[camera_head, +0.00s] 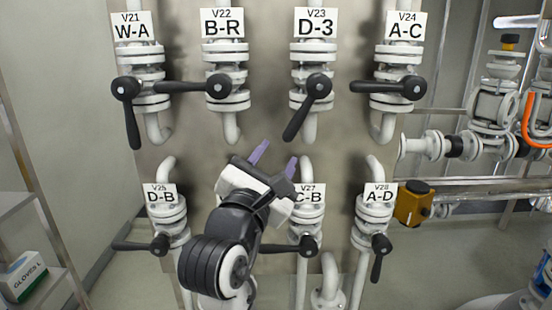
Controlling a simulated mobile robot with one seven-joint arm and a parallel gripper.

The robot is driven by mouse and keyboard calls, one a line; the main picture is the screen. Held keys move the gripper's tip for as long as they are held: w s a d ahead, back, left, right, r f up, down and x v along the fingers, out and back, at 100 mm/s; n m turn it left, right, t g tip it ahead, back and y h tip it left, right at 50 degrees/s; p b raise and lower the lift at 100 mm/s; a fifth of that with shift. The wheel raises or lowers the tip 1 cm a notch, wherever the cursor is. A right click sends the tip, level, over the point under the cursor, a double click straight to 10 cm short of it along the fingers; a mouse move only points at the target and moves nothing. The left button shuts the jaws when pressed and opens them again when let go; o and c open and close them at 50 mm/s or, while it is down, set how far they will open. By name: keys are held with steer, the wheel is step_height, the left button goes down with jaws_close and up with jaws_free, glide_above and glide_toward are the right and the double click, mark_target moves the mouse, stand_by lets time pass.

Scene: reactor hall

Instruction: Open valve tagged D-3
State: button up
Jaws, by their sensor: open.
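The valve tagged D-3 (312,57) is in the upper row, third from the left, under its white V23 D-3 tag (316,23). It is a white flanged valve on a vertical pipe. Its black lever handle (305,110) slants from the hub down and to the left, neither upright nor level. My gripper (275,158) is open and empty, with two purple fingertips pointing up. It shows below and slightly left of the lever's lower end, apart from it in the picture. How far it is from the panel in depth I cannot tell.
Neighbouring valves B-R (224,65) and A-C (402,65) have level levers; W-A's lever (131,115) hangs down. Lower valves D-B (167,210), C-B (308,210) and A-D (374,210) flank or sit near my arm, which hides another. Pipes (470,187) and an orange-yellow box (410,204) stand right.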

mark_target(290, 126)
steer(key=shift+w+d+y, duration=0.15)
steer(key=shift+w+y, duration=0.15)
steer(key=shift+w, duration=0.05)
steer(key=c, duration=0.5)
steer(key=w+y, duration=0.1)
steer(key=d+m+y+p, duration=0.1)
steer(key=y, duration=0.1)
steer(key=shift+w+r+t, duration=0.2)
steer(key=shift+w+t, duration=0.1)
steer(key=shift+w, duration=0.1)
jaws_close()
steer(key=s+d+r+m+g+y+p, duration=0.1)
steer(key=s+m+y+p, duration=0.15)
steer(key=y, duration=0.45)
steer(key=s+d+r+m+y+p, duration=0.1)
steer(key=d+r+m+y, duration=0.1)
steer(key=m+y, duration=0.3)
steer(key=w+a+r+n+y+p, duration=0.1)
steer(key=w+a+r+p, duration=0.3)
steer(key=w, duration=0.5)
steer(key=shift+d+f+p, duration=0.3)
steer(key=shift+d+f, duration=0.4)
steer(key=shift+f, duration=0.25)
steer(key=shift+d+f+p, duration=0.25)
steer(key=shift+d+f, duration=0.4)
steer(key=shift+f, duration=0.25)
